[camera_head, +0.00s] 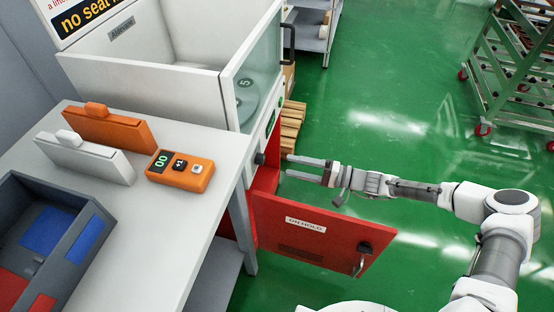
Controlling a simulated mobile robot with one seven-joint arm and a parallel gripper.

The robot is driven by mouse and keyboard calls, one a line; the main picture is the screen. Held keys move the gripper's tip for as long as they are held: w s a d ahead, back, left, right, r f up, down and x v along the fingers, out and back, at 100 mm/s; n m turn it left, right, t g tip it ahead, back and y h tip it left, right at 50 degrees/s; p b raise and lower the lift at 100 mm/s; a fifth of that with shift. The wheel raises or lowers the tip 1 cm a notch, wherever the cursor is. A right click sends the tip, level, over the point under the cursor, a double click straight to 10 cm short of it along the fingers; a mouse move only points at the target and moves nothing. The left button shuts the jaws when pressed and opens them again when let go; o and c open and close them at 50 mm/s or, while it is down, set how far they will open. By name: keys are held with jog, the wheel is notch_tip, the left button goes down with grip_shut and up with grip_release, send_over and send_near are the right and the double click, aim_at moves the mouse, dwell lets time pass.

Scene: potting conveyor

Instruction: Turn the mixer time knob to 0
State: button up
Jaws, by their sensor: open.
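A small dark knob (260,158) sits low on the front face of the white machine (196,98), which I take to be the mixer. Its pointer and scale are too small to read. My gripper (289,166) is open and empty, just to the right of the knob. Its two fingers point left toward the machine front, and a gap shows between the fingertips and the knob. A small dark display (271,122) sits on the front strip above the knob; its reading cannot be made out.
A red door (325,248) labelled "ON HOLD" stands open below my gripper. A grey table (130,245) holds an orange counter (180,171), two clipboard-like holders and a dark bin (82,205). Green floor is free at right; a wheeled rack (480,85) stands beyond.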

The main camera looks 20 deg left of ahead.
jog(key=w+d+p, duration=0.1)
jog(key=d, duration=0.8)
